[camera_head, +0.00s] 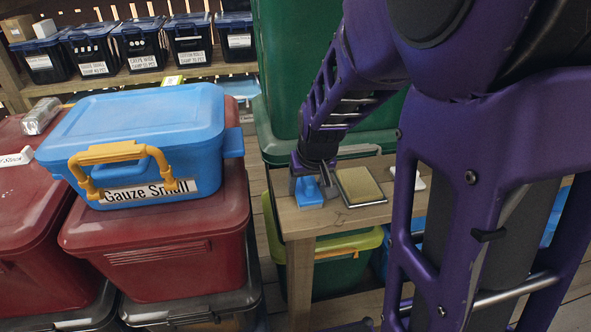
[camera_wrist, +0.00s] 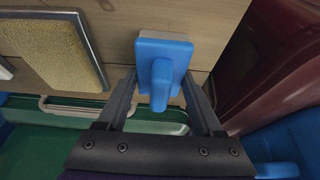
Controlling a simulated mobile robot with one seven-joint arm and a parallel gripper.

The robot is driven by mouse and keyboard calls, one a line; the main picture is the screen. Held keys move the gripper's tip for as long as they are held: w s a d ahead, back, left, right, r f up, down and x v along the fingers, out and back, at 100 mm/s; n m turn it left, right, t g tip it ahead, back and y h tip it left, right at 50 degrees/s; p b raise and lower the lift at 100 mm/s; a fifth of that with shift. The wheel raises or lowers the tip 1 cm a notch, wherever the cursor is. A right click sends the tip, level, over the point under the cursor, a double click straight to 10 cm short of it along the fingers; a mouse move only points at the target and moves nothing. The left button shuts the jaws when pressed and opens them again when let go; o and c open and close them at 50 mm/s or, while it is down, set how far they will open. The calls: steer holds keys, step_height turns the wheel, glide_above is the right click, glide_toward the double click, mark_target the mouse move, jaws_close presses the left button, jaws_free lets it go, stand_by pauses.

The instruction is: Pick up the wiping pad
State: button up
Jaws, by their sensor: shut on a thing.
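The wiping pad (camera_head: 309,194) is a small blue block with a raised blue grip on top, on the light wooden table near its left end. In the wrist view the wiping pad (camera_wrist: 178,50) shows a pale strip along its far edge. My gripper (camera_head: 314,177) reaches down over it. In the wrist view my gripper (camera_wrist: 160,76) has one finger along each side of the blue block, shut on it. The pad's underside is hidden, so I cannot tell whether it touches the tabletop.
A tan pad in a grey frame (camera_head: 361,187) lies close to the right on the wooden table (camera_head: 330,219). A green bin (camera_head: 290,65) stands behind. A blue lidded box (camera_head: 140,125) sits on a red bin (camera_head: 165,235) to the left. A green bin (camera_head: 335,272) is below the table.

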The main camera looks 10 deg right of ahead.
step_height(320, 180, up, 10)
steer(key=shift+p, duration=1.25)
